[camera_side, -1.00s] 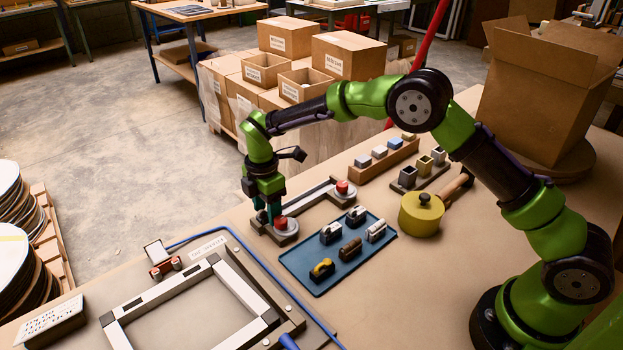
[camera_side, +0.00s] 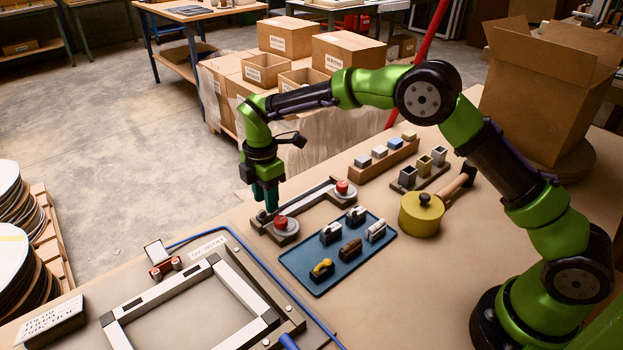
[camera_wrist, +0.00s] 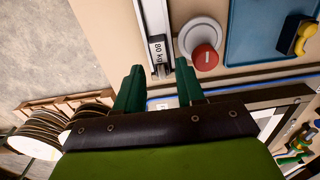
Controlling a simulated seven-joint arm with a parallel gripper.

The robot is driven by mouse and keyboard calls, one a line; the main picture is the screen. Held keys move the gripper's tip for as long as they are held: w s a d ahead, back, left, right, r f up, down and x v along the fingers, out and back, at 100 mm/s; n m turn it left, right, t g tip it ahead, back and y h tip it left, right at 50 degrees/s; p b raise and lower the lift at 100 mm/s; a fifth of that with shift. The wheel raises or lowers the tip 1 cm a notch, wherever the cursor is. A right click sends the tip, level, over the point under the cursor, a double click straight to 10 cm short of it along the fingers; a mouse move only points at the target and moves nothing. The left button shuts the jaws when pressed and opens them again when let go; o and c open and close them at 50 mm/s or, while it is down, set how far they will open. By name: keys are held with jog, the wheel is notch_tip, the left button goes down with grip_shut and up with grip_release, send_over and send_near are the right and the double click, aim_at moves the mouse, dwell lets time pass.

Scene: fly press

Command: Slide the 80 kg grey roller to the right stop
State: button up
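The grey roller (camera_wrist: 158,52), labelled 80 kg, sits at one end of a pale rail (camera_wrist: 152,14). In the side view the rail (camera_side: 305,202) runs from near my gripper toward the back right, with a dark bracket at each end. The roller's near end is small and partly hidden by my fingers there. My gripper (camera_side: 266,200) points down over the rail's near-left end. In the wrist view its two green fingers (camera_wrist: 160,72) are apart, with the roller in line with the gap between them. I cannot tell whether either finger touches it.
Red buttons on round grey bases stand beside the rail's near end (camera_side: 281,224) and far end (camera_side: 341,188). A blue tray (camera_side: 335,270) with several small blocks lies to the right. A yellow pot (camera_side: 421,214) stands beyond it. A white frame (camera_side: 200,300) lies at front left.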

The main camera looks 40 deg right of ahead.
jog(key=shift+r, duration=1.75)
jog(key=shift+w+m, duration=0.1)
jog(key=shift+m, duration=0.5)
jog(key=shift+s+f+m, duration=0.7)
jog(key=shift+s+m, duration=0.15)
jog(key=shift+m, duration=0.35)
jog(key=shift+s+d+r+m, duration=0.35)
jog(key=shift+s+r+m, duration=0.3)
jog(key=shift+m, duration=0.25)
jog(key=s+d+r+m+t, duration=0.2)
jog(key=s+d+r+m, duration=0.2)
jog(key=s, duration=0.4)
jog(key=s+d+r+m+t+y, duration=0.1)
jog(key=s+d+r+m, duration=0.3)
jog(key=s, duration=0.5)
jog(key=s+d+r+m+t+y, duration=0.1)
jog(key=s+d+r+m+t, duration=0.3)
jog(key=s+r+m, duration=0.3)
jog(key=shift+s+r+m, duration=0.15)
jog(key=shift+s+m, duration=0.65)
jog(key=shift+s, duration=0.25)
